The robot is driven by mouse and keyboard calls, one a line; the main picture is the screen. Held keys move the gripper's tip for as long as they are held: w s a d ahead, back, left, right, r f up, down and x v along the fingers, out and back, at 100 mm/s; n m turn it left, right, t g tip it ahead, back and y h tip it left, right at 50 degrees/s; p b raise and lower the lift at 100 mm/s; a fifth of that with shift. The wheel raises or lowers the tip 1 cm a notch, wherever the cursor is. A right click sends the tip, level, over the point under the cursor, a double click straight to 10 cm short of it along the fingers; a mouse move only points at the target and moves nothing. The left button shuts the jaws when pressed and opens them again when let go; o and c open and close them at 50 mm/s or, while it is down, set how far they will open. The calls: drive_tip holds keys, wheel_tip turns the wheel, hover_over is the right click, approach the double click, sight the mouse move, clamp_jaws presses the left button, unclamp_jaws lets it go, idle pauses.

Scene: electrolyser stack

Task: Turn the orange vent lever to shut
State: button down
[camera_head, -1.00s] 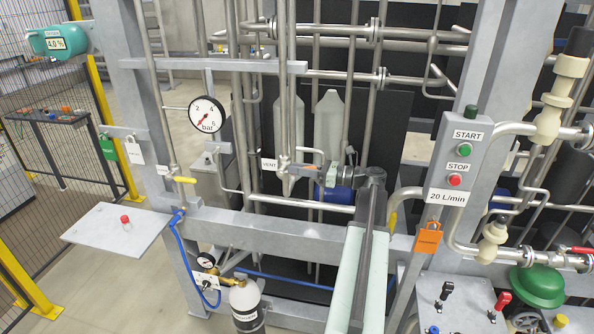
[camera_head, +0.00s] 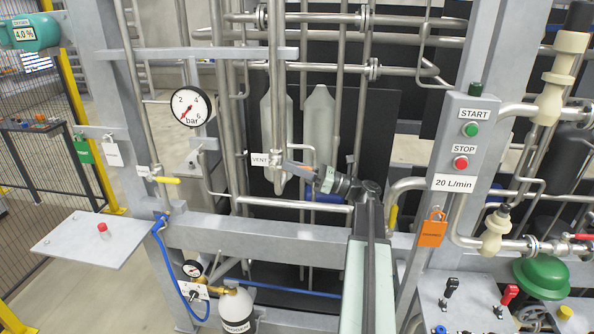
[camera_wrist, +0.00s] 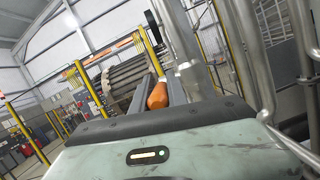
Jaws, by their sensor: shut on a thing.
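The orange vent lever (camera_wrist: 158,95) shows in the wrist view between the two dark fingers of my gripper (camera_wrist: 160,94). The fingers are shut on it. In the head view my gripper (camera_head: 298,168) reaches in from the right and tilts up to the left, at the pipe fitting beside the VENT label (camera_head: 260,160). There the fingers hide most or all of the lever. The vent valve body (camera_head: 279,174) sits on a vertical steel pipe just left of the fingertips.
A round pressure gauge (camera_head: 193,107) is at the left. Steel pipes run close around my gripper. A grey shelf (camera_head: 75,240) with a red button stands at the lower left.

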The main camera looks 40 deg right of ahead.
drive_tip(key=c, duration=1.3)
unclamp_jaws()
